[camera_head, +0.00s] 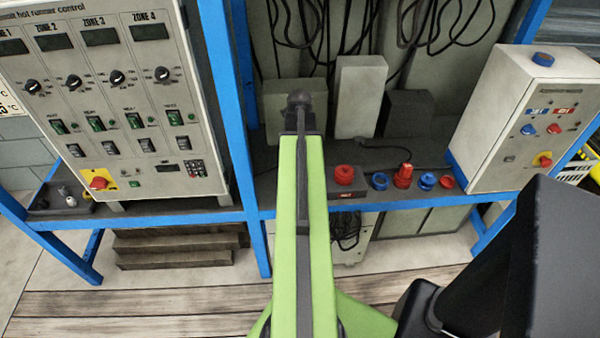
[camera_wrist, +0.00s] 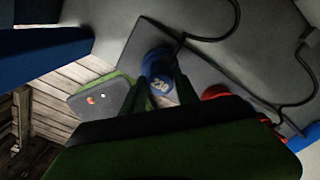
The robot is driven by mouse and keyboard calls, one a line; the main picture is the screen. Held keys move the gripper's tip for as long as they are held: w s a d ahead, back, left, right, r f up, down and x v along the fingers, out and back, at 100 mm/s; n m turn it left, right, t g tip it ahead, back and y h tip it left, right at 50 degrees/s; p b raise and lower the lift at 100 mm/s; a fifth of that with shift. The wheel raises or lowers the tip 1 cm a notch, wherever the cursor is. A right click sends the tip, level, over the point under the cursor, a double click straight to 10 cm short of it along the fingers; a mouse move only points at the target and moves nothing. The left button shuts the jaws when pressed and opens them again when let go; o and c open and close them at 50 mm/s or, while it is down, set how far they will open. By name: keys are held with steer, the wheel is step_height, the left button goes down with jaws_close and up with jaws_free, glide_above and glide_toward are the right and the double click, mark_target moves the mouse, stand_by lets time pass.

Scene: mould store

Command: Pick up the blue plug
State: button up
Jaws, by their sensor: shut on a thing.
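In the wrist view, a blue plug (camera_wrist: 157,62) with pale marks on its side stands between the two dark fingers of my gripper (camera_wrist: 157,88). The gripper is shut on it, and the fingers cover its lower part. I cannot tell whether the plug is clear of the surface under it. In the head view my green arm reaches over the bench and hides the fingers and the held plug. Two other blue pieces, one (camera_head: 380,181) and another (camera_head: 427,181), stand on the bench right of the arm.
A red-topped box (camera_head: 344,178), a tall red piece (camera_head: 403,175) and a small red piece (camera_head: 446,182) are also on the bench. A control cabinet (camera_head: 110,100) stands left and a switch box (camera_head: 520,115) right. Blue posts frame the bench; black cables hang behind.

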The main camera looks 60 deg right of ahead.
jaws_close()
steer(key=shift+r, duration=0.1)
steer(key=shift+r+p, duration=0.35)
steer(key=shift+p, duration=0.1)
step_height(320, 180, up, 4)
steer(key=p, duration=0.4)
steer(key=s+d+r+p, duration=0.2)
steer(key=s+r+p, duration=0.4)
steer(key=s, duration=0.5)
steer(key=shift+s+d, duration=0.15)
steer(key=shift+s, duration=0.1)
